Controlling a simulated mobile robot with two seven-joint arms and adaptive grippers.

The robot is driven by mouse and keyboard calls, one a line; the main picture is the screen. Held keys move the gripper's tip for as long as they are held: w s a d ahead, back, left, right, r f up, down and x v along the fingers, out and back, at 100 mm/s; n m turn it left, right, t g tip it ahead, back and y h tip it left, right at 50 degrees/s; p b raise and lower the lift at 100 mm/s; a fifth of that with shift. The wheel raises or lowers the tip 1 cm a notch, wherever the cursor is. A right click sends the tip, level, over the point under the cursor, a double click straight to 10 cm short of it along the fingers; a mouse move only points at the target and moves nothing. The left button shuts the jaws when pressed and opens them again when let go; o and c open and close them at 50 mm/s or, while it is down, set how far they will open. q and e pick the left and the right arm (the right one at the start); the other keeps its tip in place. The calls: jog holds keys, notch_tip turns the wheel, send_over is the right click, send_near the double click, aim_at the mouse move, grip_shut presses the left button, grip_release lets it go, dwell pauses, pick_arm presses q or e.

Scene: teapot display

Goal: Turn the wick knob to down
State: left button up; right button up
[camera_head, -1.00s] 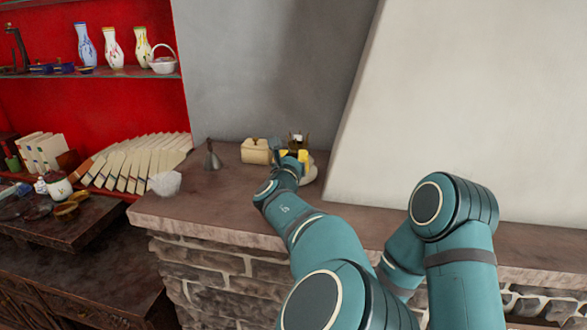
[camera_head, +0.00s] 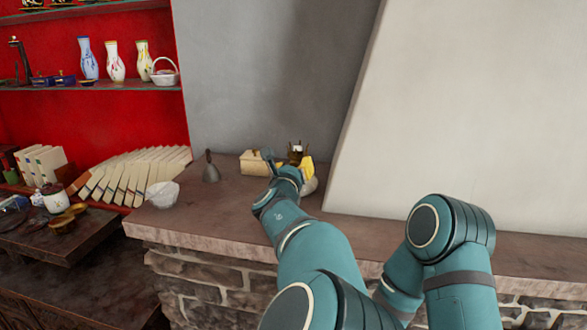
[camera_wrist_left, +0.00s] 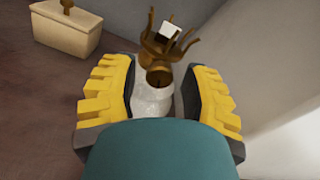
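The lamp has a brown pronged top (camera_head: 296,151) and a pale rounded base (camera_head: 309,185), and stands on the stone ledge near the sloping white wall. In the left wrist view its brown collar (camera_wrist_left: 159,76) and pale base (camera_wrist_left: 152,101) show between my yellow finger pads. I cannot make out the wick knob clearly. My left gripper (camera_head: 290,168) is at the lamp, and in the left wrist view the gripper (camera_wrist_left: 156,98) is open with its fingers spread on either side of the base. Contact is not clear. My right gripper is not in view.
A cream box (camera_head: 254,163) stands left of the lamp, with a dark-handled bell (camera_head: 210,172) and a white bowl (camera_head: 162,194) further left on the ledge (camera_head: 225,222). The sloping white wall (camera_head: 450,110) is close on the right.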

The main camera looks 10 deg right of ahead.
pick_arm(q)
jog(key=shift+o, duration=0.2)
jog(key=v, duration=1.1)
jog(key=shift+s, duration=0.3)
jog(key=shift+s+a, duration=0.1)
jog(key=shift+s, duration=0.1)
jog(key=shift+f, duration=0.1)
